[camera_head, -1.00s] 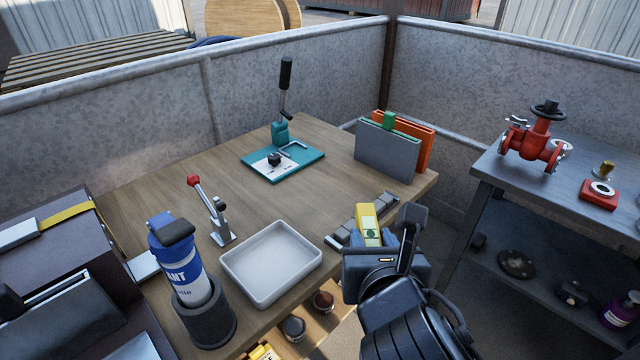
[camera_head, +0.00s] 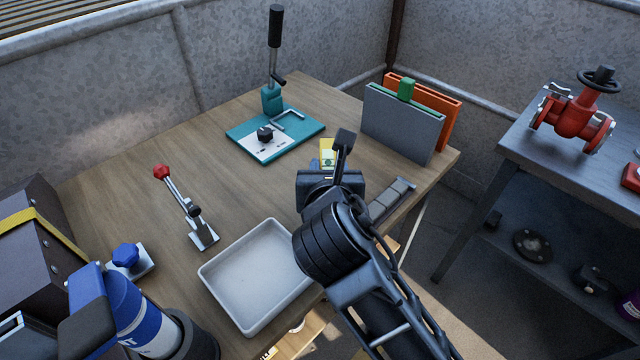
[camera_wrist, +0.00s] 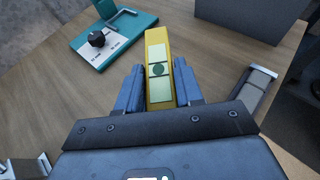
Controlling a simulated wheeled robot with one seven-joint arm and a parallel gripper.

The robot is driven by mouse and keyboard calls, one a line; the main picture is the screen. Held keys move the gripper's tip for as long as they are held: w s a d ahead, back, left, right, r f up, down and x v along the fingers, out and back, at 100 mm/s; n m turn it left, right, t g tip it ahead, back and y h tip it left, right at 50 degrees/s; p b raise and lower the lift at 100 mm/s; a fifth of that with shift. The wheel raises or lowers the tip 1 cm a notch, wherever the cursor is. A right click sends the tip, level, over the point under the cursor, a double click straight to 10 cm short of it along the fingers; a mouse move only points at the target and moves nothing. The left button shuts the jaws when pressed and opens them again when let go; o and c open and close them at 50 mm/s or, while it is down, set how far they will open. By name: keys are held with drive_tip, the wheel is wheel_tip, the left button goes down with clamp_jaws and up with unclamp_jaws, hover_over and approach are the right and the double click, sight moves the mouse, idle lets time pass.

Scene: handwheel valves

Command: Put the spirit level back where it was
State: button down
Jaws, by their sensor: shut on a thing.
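I cannot tell whether the level touches the table.
A teal plate (camera_head: 307,127) with a lever stands behind the level. A grey panel (camera_head: 400,122) and an orange panel (camera_head: 445,105) stand at back right.

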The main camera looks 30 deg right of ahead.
drive_tip(key=shift+w+a+f, duration=0.15)
drive_tip(key=shift+w+f, duration=0.2)
drive_tip(key=shift+w, duration=0.2)
drive_tip(key=shift+w+a+f, duration=0.1)
drive_tip(key=shift+w+f, duration=0.25)
drive_tip(key=shift+w, duration=0.2)
drive_tip(key=shift+f+b, duration=0.5)
drive_tip(key=shift+f, duration=1.45)
drive_tip(key=c, duration=0.7)
unclamp_jaws()
drive_tip(key=shift+f, duration=0.1)
drive_tip(key=shift+c, duration=0.2)
drive_tip(key=shift+s+a+r, duration=0.15)
drive_tip(key=shift+s+r, duration=0.05)
drive_tip(key=shift+s, duration=0.05)
drive_tip(key=p+v, duration=0.1)
drive_tip(key=v, duration=1)
drive_tip(key=shift+s+a, duration=0.15)
drive_tip(key=shift+s, duration=0.05)
